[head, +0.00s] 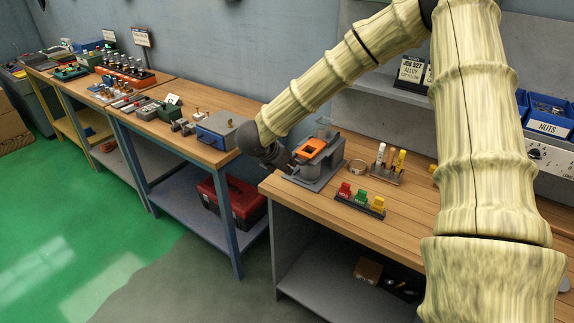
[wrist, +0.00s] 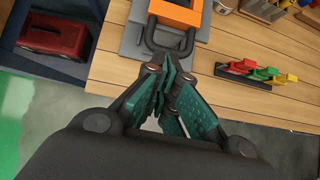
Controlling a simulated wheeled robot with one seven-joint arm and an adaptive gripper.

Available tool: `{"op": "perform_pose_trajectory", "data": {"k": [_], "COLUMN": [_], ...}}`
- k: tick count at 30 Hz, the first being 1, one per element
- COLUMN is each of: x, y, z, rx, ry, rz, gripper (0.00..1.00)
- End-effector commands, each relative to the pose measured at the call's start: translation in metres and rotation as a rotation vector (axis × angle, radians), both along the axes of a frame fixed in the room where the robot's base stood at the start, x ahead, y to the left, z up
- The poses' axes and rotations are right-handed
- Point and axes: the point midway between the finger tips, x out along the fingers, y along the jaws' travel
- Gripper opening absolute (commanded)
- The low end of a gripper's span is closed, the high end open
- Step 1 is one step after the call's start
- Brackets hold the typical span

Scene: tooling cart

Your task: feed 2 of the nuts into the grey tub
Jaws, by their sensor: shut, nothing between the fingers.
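My gripper (head: 288,163) is at the left end of the near bench, beside a grey fixture (head: 326,178) with an orange frame (head: 312,148) on top. In the wrist view my gripper (wrist: 170,72) has its teal-padded fingers together with nothing between them. The fingertips are close to the dark grey loop below the orange part (wrist: 176,14); I cannot tell if they touch. A blue bin (head: 547,127) labelled NUTS, with dark pieces (head: 550,107) inside, is on the right. I cannot make out a separate grey tub; the grey body under the orange frame may be it.
A rack of red, green and yellow pieces (head: 360,199) stands at the bench's front. A marker holder (head: 386,174) and a round ring (head: 358,166) are behind it. A second bench with a blue box (head: 218,131) is to the left, across a gap. My arm hides part of the right side.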

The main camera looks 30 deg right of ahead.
Motion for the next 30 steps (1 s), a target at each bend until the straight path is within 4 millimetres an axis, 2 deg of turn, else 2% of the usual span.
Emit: {"op": "perform_pose_trajectory", "data": {"k": [8, 15, 17, 30], "x": [0.003, 0.018, 0.019, 0.018], "y": [-0.006, -0.041, -0.046, -0.040], "z": [-0.001, -0.001, 0.000, 0.001], "rx": [0.000, 0.001, 0.000, 0.001], "ry": [-0.001, -0.003, -0.001, 0.000], "rz": [-0.002, -0.002, -0.002, 0.001], "gripper": [0.00, 0.00, 0.00, 0.00]}}
